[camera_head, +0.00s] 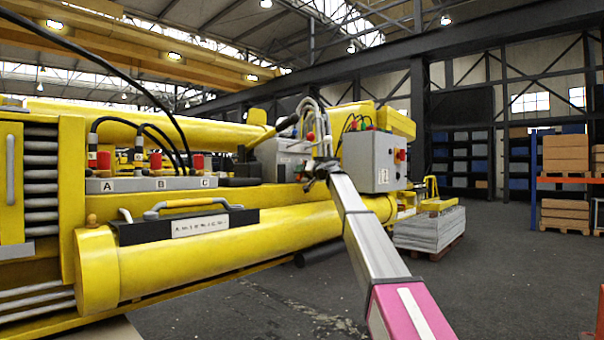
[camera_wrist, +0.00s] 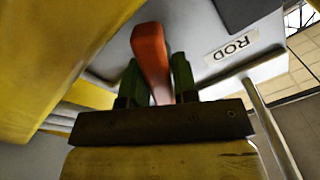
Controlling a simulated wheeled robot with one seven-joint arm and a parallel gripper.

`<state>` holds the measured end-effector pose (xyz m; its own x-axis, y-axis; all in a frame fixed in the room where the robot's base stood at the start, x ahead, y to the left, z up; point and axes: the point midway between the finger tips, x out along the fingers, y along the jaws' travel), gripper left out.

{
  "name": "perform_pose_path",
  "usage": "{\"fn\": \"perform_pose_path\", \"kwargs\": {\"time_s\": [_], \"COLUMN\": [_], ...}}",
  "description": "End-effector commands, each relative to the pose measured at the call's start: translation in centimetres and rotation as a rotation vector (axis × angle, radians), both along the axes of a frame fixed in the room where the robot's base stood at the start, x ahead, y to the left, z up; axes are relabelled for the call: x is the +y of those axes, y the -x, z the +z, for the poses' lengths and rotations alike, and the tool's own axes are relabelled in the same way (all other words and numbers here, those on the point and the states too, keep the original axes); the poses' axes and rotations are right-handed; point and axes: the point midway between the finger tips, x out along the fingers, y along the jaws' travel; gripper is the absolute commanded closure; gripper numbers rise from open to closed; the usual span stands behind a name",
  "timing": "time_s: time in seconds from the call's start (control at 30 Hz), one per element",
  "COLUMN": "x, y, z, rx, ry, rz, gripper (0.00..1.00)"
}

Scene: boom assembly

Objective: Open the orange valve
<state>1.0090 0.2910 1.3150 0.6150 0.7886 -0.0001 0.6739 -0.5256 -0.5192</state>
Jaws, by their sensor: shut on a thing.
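The orange valve handle (camera_wrist: 149,48) shows in the wrist view as a long orange-red lever. My gripper (camera_wrist: 158,78) has one green finger on each side of it and is shut on it. The lower end of the handle is hidden behind the dark gripper bar. A grey panel labelled ROD lies behind and to the right of the handle. In the head view my gripper (camera_head: 318,172) is at the yellow machine, beside a grey block with hoses. The valve handle cannot be made out there.
The yellow machine has a large cylinder (camera_head: 210,250) at the front and a grey control box (camera_head: 374,162) right of my gripper. Hoses hang close above my gripper. A grey stack (camera_head: 430,231) stands behind. The floor at right is largely clear.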

Motion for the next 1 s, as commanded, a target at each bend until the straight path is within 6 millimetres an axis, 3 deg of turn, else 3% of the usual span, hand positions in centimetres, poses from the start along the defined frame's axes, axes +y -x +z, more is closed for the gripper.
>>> {"fn": "perform_pose_path", "kwargs": {"time_s": [0.5,1.0], "x": [-0.05,-0.05], "y": [0.05,0.06], "z": [-0.07,-0.07], "rx": [-0.330,-0.442], "ry": [0.259,0.346], "rz": [0.000,0.001], "gripper": [0.96,0.96]}}
